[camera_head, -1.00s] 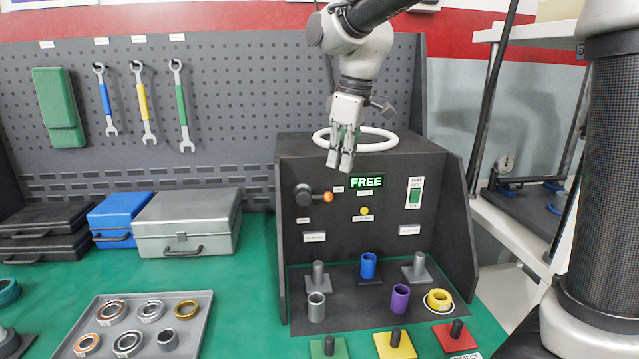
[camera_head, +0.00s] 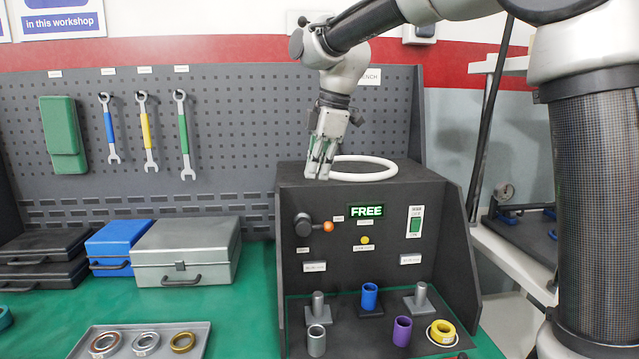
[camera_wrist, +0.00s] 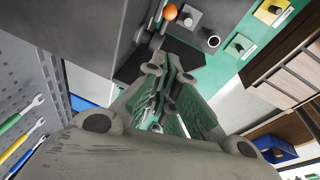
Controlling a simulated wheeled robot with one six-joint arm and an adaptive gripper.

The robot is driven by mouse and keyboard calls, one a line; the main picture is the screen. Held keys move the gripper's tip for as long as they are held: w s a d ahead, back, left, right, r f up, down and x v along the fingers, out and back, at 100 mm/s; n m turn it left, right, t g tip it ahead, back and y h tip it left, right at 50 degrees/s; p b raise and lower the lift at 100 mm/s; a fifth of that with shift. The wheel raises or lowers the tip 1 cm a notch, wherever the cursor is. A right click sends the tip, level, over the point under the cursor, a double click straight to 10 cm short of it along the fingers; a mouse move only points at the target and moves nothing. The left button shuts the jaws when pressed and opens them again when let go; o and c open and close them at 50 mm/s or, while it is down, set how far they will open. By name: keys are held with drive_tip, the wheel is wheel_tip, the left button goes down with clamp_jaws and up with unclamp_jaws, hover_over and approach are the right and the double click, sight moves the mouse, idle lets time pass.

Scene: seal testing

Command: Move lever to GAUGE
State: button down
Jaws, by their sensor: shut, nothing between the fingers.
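The lever (camera_head: 313,226) is on the left of the dark test box's front panel. It has a round dark hub and a short arm pointing right to an orange ball tip (camera_head: 328,227). A lit display (camera_head: 366,210) beside it reads FREE. The small labels around the lever are too small to read. My gripper (camera_head: 317,177) is shut and empty, pointing down above the lever near the box's top front edge, apart from the lever. In the wrist view, my closed fingertips (camera_wrist: 170,67) show with an orange ball (camera_wrist: 170,11) beyond them.
A white ring (camera_head: 364,169) lies on the box top beside my gripper. A green switch (camera_head: 415,226) is on the panel's right. Posts and cylinders, including a blue one (camera_head: 369,296) and a purple one (camera_head: 402,331), stand below the panel. The box's side wall (camera_head: 461,255) projects at right.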

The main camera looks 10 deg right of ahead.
hover_over(316, 226)
drive_tip(key=s+a, duration=0.1)
drive_tip(key=f, duration=0.8)
drive_tip(key=shift+s+a+f, duration=0.15)
drive_tip(key=shift+s+f, duration=0.05)
drive_tip(key=shift+f, duration=0.1)
drive_tip(key=shift+w+d+f, duration=0.25)
drive_tip(key=shift+d+f, duration=0.5)
drive_tip(key=shift+f, duration=0.2)
drive_tip(key=shift+w+d+f, duration=0.1)
drive_tip(key=shift+d+f, duration=0.2)
drive_tip(key=shift+f, duration=0.15)
drive_tip(key=shift+w+d, duration=0.1)
